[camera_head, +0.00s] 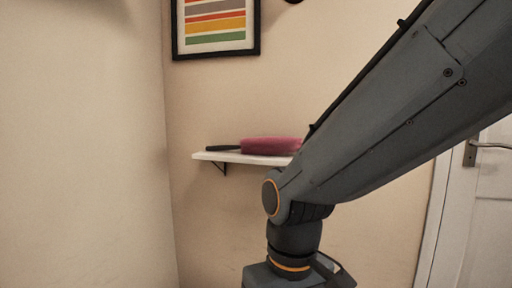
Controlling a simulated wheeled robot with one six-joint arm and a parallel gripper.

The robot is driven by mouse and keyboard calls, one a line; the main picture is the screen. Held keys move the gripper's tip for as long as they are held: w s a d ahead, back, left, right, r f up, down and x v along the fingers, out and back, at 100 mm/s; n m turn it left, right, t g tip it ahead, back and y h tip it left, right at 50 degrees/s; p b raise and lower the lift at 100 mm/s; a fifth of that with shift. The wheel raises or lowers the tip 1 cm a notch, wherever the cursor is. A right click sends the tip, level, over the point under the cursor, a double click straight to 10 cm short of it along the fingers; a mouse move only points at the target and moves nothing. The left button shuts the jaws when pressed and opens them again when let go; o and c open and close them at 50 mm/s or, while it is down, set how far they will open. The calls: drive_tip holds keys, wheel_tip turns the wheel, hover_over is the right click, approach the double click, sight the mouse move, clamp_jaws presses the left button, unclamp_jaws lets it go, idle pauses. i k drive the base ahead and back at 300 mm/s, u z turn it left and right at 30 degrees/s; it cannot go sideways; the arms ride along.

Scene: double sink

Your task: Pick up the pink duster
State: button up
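The pink duster (270,145) lies on a white wall shelf (236,157) in the middle of the view. Its dark handle points left along the shelf, and its pink head is partly hidden at the right by my arm. My arm comes in from the upper right and bends down in front of the shelf. My gripper (338,276) is only partly in view at the bottom edge, lower than the shelf and apart from the duster. Its fingertips are mostly cut off, so its opening cannot be judged.
A framed striped picture (216,26) hangs on the wall above the shelf. A dark bracket (222,168) holds the shelf up. A white door (484,205) with a metal handle (490,146) stands at the right. The wall left of the shelf is bare.

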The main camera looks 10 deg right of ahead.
sight(260, 145)
drive_tip(key=u, duration=1.35)
drive_tip(key=i, duration=1.35)
drive_tip(key=z, duration=1.95)
